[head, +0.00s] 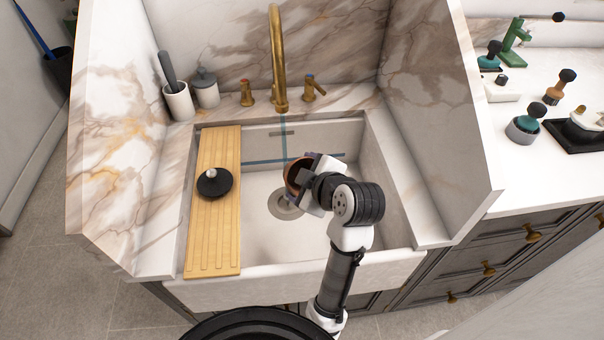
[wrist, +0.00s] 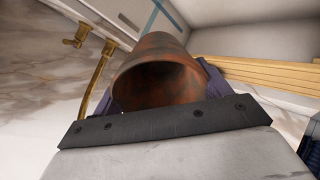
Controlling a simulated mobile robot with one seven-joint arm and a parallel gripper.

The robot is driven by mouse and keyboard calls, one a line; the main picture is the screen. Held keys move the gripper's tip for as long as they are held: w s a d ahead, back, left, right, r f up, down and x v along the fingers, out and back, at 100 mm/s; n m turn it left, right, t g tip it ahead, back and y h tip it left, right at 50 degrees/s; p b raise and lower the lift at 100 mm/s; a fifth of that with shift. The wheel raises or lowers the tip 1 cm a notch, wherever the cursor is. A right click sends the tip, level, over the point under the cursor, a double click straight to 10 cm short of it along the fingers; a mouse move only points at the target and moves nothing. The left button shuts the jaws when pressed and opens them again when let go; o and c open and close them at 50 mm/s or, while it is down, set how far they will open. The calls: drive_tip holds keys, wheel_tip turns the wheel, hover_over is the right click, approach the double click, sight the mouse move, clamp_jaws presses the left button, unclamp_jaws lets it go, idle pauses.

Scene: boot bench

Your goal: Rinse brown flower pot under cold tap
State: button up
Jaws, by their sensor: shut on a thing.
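The brown flower pot (head: 291,172) is held inside the sink, above the drain. In the wrist view the pot (wrist: 155,52) lies between the fingers with its open mouth toward the camera. My gripper (head: 305,180) is shut on it. The gold tap (head: 277,60) arches over the sink at the back. A thin blue stream (head: 283,140) drops from its spout to just behind the pot; I cannot tell whether it touches the pot. The right tap handle (head: 312,88) has a blue mark, the left handle (head: 247,92) a reddish one.
A wooden board (head: 228,240) spans the sink's left side, with a black round object with a pale knob (head: 213,182) on it. The white sink (head: 380,190) has free room right of the arm. Marble walls rise on both sides.

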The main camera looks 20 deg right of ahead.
drive_tip(key=w+f, duration=0.2)
drive_tip(key=w, duration=1.1)
drive_tip(key=shift+d+f, duration=0.15)
drive_tip(key=shift+f, duration=0.2)
drive_tip(key=shift+w, duration=0.1)
drive_tip(key=shift+d, duration=0.1)
idle(0.3)
drive_tip(key=shift+d, duration=0.5)
drive_tip(key=shift+a, duration=0.1)
drive_tip(key=shift+a, duration=0.5)
drive_tip(key=shift+d, duration=0.1)
